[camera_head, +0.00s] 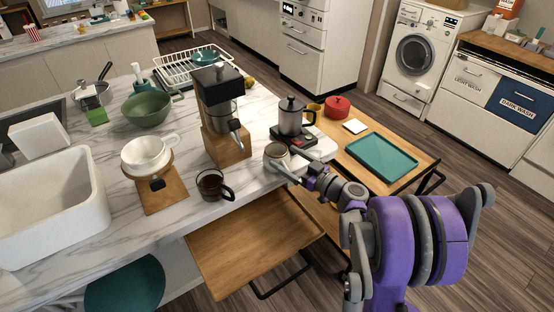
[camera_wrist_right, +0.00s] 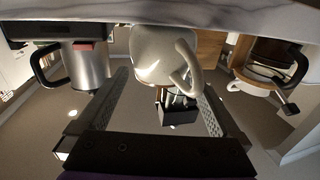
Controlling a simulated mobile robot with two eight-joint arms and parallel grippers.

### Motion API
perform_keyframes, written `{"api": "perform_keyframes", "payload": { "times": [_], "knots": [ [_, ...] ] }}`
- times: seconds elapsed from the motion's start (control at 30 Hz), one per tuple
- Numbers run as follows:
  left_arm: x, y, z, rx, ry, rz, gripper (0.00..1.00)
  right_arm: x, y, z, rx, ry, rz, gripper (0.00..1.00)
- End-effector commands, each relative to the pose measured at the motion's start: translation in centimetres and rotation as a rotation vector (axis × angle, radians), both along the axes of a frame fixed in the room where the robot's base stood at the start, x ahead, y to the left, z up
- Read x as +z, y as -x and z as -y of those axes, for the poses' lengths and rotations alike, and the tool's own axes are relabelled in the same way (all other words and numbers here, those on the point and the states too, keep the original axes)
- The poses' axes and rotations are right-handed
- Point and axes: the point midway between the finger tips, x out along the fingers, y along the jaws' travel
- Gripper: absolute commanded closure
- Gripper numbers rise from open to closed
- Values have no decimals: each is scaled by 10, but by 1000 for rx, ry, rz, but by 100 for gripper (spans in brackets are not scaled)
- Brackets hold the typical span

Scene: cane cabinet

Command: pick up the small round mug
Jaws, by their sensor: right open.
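The small round mug (camera_head: 277,153) is light-coloured with a brownish inside and stands at the right edge of the marble counter. In the right wrist view the mug (camera_wrist_right: 158,55) is pale and rounded, with its handle on the right side. My right gripper (camera_head: 287,168) is at the mug, reaching in from the right. In the wrist view my right gripper (camera_wrist_right: 166,85) is open, with one finger on each side of the mug's lower picture area. I cannot tell whether either finger touches it. My left gripper is not in view.
A metal kettle (camera_head: 291,117) on a dark base stands just behind the mug. A coffee grinder (camera_head: 222,118) stands to its left. A dark glass cup (camera_head: 212,186) and a white dripper (camera_head: 147,154) are further left. A teal tray (camera_head: 380,158) lies on the wooden cart.

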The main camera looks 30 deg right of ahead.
Motion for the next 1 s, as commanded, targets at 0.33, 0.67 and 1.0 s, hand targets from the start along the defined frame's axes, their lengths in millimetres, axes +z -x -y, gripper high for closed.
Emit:
{"api": "perform_keyframes", "payload": {
  "times": [0.33, 0.67, 1.0],
  "knots": [
    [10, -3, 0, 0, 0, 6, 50, 3, -41, -14, 1, -1, 0, 0],
    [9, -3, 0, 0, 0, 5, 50, 2, -40, -13, 0, -1, 0, 31],
    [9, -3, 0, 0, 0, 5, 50, 2, -40, -13, 0, -1, 0, 78]
  ]
}}
